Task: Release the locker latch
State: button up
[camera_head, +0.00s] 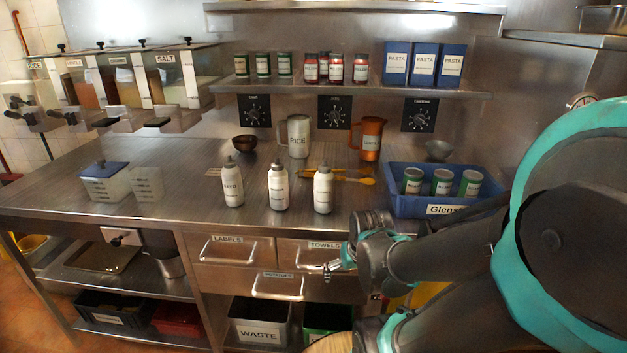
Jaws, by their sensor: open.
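No locker or latch can be clearly made out in the head view; my arm covers the lower right, where part of the cabinet front is hidden. My gripper (328,270) shows small at the end of the arm, in front of the steel drawer marked TOWELS (305,258). It is open, and nothing is seen between its fingers. Whether it touches the drawer front cannot be told.
The steel counter (95,215) holds several bottles, jugs and a blue bin (400,208) of cans close to my arm. Drawers marked LABELS (212,256) and another lower drawer (272,290) sit left of the gripper. A WASTE bin (258,333) stands below.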

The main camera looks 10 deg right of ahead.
aim_at(385, 300)
jog(key=i+l, duration=0.1)
jog(key=k+l, duration=0.1)
jog(key=l, duration=0.75)
jog(key=k+u, duration=0.15)
jog(key=k, duration=0.8)
